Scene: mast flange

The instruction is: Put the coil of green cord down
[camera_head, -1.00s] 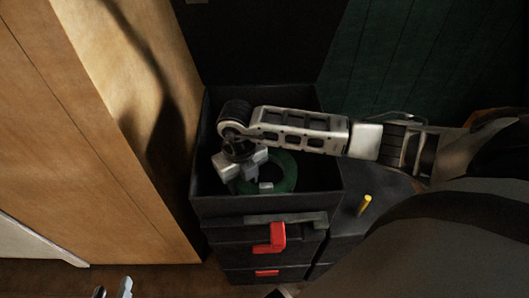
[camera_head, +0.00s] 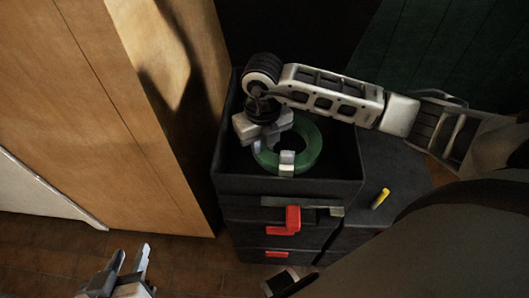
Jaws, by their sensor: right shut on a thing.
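The coil of green cord (camera_head: 312,145) is a thick ring inside the open top of a black toolbox (camera_head: 290,187). My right gripper (camera_head: 286,160) reaches in from above and is shut on the near side of the coil. I cannot tell whether the coil touches the box floor or hangs above it. Part of the coil is hidden behind the gripper. My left gripper (camera_head: 131,258) is at the bottom left, with its two fingers apart and nothing between them, well away from the toolbox.
The toolbox has red latches (camera_head: 288,220) on its front. A yellow object (camera_head: 380,198) sits on a dark surface to its right. A wooden panel (camera_head: 130,110) stands close on the left. Brown tiled floor (camera_head: 185,262) shows at the bottom left.

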